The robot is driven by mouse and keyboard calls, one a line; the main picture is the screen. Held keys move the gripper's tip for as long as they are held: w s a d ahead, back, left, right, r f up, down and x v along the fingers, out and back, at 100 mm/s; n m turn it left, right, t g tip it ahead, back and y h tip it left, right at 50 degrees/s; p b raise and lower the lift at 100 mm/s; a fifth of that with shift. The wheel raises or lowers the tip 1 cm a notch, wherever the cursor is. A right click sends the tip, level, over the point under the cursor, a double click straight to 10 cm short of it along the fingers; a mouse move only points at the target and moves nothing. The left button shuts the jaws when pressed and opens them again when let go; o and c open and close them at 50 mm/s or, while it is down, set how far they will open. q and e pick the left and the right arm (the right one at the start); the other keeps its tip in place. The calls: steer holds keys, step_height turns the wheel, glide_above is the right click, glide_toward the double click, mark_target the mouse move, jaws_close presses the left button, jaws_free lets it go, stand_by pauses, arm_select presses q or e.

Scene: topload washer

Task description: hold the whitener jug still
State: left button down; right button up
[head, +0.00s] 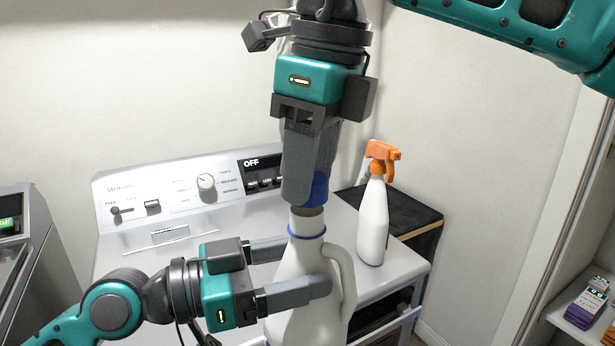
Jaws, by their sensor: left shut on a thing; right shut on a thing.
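The whitener jug (290,325) is white with a side handle and a blue ring round its neck. It stands upright in front of the washer panel in the head view. My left gripper (290,270) comes in from the left, with its fingers shut on the jug's upper body. My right gripper (308,195) points down from above, right over the jug's mouth. It is shut on a blue cap (319,190), which is partly hidden by the fingers. The cap sits just above the open-looking neck; whether they touch is hard to tell.
The washer (140,240) has a control panel reading OFF. A white spray bottle with an orange head (373,220) stands right of the jug, by a dark-topped cabinet (405,212). Another machine (35,260) is at the left edge. A shelf with small boxes (585,305) is at the right.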

steer(key=shift+f, duration=0.9)
steer(key=shift+f, duration=0.55)
